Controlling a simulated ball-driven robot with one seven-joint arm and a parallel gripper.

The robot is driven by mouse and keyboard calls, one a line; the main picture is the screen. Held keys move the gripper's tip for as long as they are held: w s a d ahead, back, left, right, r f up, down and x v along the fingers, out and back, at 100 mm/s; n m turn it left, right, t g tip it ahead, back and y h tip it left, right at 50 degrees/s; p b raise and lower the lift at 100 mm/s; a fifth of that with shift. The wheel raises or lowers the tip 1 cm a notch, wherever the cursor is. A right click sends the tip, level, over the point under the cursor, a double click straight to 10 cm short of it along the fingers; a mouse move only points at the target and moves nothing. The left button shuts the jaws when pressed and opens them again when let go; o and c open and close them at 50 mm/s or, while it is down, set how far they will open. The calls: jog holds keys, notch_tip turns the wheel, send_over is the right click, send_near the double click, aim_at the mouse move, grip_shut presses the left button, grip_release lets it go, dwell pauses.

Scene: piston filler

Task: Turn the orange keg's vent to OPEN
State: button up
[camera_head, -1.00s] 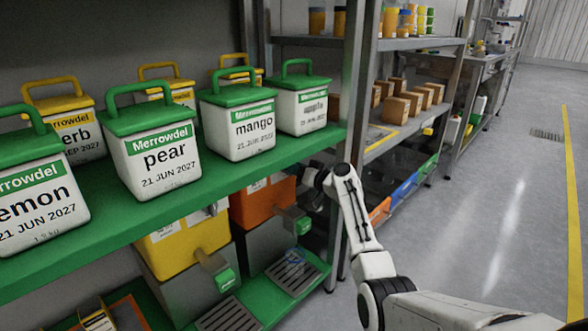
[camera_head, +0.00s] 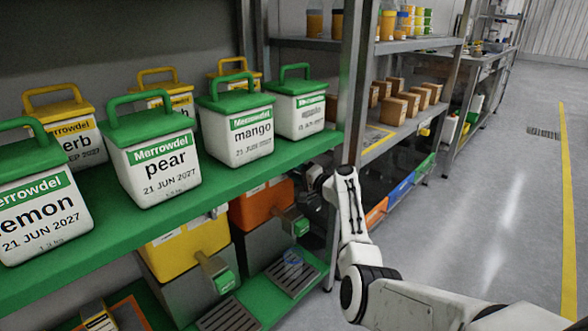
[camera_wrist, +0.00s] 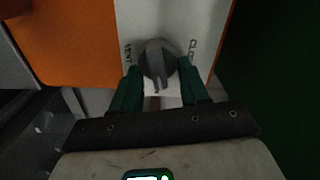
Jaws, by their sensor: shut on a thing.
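The orange keg (camera_head: 262,204) stands on the lower shelf under the green shelf board, with a tap on its front. In the wrist view its orange side (camera_wrist: 70,40) carries a white plate (camera_wrist: 199,22) lettered VENT on the left and CLO… on the right, the rest cut off. The grey vent knob (camera_wrist: 158,58) sits on this plate, its raised grip pointing roughly up and down the picture. My gripper (camera_wrist: 160,78) is shut on the knob, one green finger on each side. In the head view the shelf hides my fingers.
A yellow keg (camera_head: 187,245) with a tap stands left of the orange one. White tubs, such as the mango tub (camera_head: 246,138), stand on the green shelf (camera_head: 215,190) above. A grey shelf post (camera_head: 347,110) is close to my wrist. Floor on the right is clear.

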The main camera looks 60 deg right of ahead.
jog(key=shift+f+m+p, duration=0.15)
jog(key=shift+m+p, duration=0.2)
jog(key=shift+m, duration=0.85)
jog(key=shift+f+m, duration=0.1)
jog(key=shift+m, duration=0.2)
jog(key=o, duration=1.1)
jog(key=shift+c, duration=0.2)
jog(key=shift+s, duration=0.15)
jog(key=p+v, duration=0.4)
jog(key=v, duration=0.6)
jog(key=shift+s, duration=0.25)
jog(key=shift+a, duration=0.1)
